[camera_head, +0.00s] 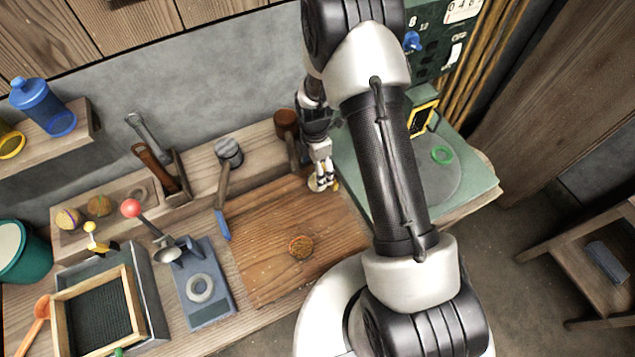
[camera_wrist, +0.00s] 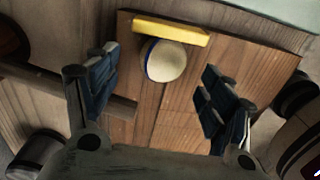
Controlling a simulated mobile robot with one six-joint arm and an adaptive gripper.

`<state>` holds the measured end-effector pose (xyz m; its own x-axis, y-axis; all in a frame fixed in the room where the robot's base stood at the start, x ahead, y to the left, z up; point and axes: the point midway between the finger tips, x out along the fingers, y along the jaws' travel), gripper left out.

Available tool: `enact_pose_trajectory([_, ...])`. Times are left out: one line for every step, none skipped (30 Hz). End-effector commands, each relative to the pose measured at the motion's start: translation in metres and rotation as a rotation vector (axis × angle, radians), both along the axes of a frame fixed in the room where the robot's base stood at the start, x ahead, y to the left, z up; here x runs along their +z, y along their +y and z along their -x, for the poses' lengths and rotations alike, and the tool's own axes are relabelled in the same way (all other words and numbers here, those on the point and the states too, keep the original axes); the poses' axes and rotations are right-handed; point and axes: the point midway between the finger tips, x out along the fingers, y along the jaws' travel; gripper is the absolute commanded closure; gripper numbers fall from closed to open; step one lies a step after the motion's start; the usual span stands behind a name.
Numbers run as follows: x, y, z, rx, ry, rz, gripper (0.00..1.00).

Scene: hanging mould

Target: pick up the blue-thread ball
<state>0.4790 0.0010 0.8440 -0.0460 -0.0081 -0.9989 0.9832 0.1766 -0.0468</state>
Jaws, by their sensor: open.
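A cream ball with a dark blue thread line (camera_wrist: 165,61) rests on the wooden board (camera_wrist: 135,65), against or very near a yellow block (camera_wrist: 172,30). In the head view the ball (camera_head: 313,185) shows only as a small pale patch below my gripper (camera_head: 322,176), on the board's far right part. In the wrist view my gripper (camera_wrist: 158,88) is open and empty. Its two blue-padded fingers stand wide apart, with the ball between and a little beyond their tips. I cannot tell the exact height of the fingertips above the board.
A brown textured disc or ball (camera_head: 301,247) lies on the board. A mallet (camera_head: 228,165) stands left of it. A green-topped table (camera_head: 470,195) is on the right. The board's middle is mostly clear.

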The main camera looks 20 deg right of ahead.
Motion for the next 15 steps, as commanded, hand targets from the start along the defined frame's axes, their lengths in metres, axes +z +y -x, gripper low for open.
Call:
enact_pose_trajectory([-0.004, 0.000, 0.000, 0.000, 0.000, 0.000, 0.25])
enact_pose_trajectory([-0.005, 0.000, 0.000, 0.000, -0.001, 0.000, 0.25])
enact_pose_trajectory([-0.006, 0.000, 0.000, 0.000, -0.001, 0.000, 0.25])
enact_pose_trajectory([-0.007, 0.000, 0.000, 0.000, -0.001, 0.000, 0.25])
enact_pose_trajectory([-0.008, -0.001, 0.000, -0.001, 0.000, 0.000, 0.25])
enact_pose_trajectory([-0.011, -0.001, 0.001, -0.001, 0.000, 0.000, 0.25])
enact_pose_trajectory([-0.014, -0.001, 0.002, -0.001, 0.000, 0.000, 0.25])
enact_pose_trajectory([-0.018, -0.002, 0.002, -0.001, 0.001, 0.000, 0.25])
enact_pose_trajectory([-0.024, -0.003, 0.004, -0.001, 0.001, 0.000, 0.25])
enact_pose_trajectory([-0.029, -0.003, 0.005, -0.001, 0.002, 0.000, 0.25])
enact_pose_trajectory([-0.034, -0.004, 0.006, -0.001, 0.002, 0.000, 0.25])
enact_pose_trajectory([-0.040, -0.005, 0.007, -0.001, 0.002, 0.000, 0.25])
enact_pose_trajectory([-0.045, -0.005, 0.007, 0.000, 0.002, 0.000, 0.25])
enact_pose_trajectory([-0.049, -0.004, 0.006, 0.000, 0.001, 0.000, 0.25])
enact_pose_trajectory([-0.054, -0.004, 0.007, 0.000, 0.001, 0.000, 0.25])
